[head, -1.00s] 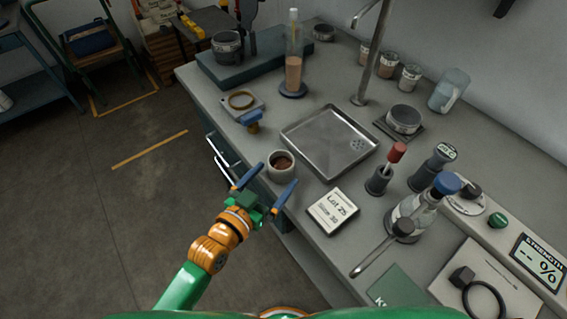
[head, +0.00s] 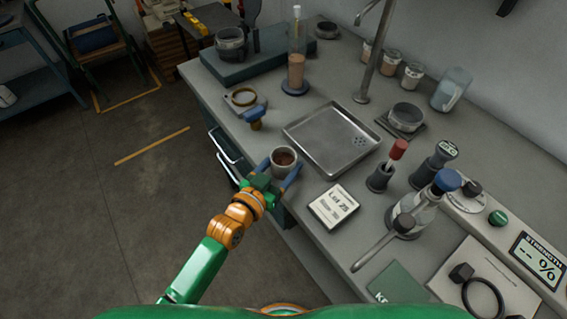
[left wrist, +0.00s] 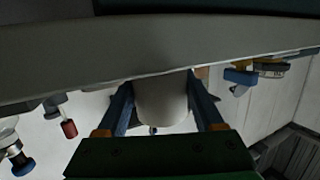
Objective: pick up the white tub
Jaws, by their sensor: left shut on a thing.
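The white tub (head: 284,157) stands upright near the front edge of the bench, with dark brown contents in it. My left gripper (head: 280,168) has its two blue fingers on either side of the tub, shut on it. In the left wrist view the pale tub (left wrist: 161,103) sits between the two fingers (left wrist: 162,100). The tub looks still on the bench, though its base is partly hidden by the gripper. My right gripper is in neither current view.
A metal tray (head: 331,139) lies just right of the tub. A Lot 25 card (head: 334,205) lies in front of the tray. A blue-handled tamper (head: 254,117) stands behind the tub. The bench front edge and drawer handles (head: 222,147) are left of the tub.

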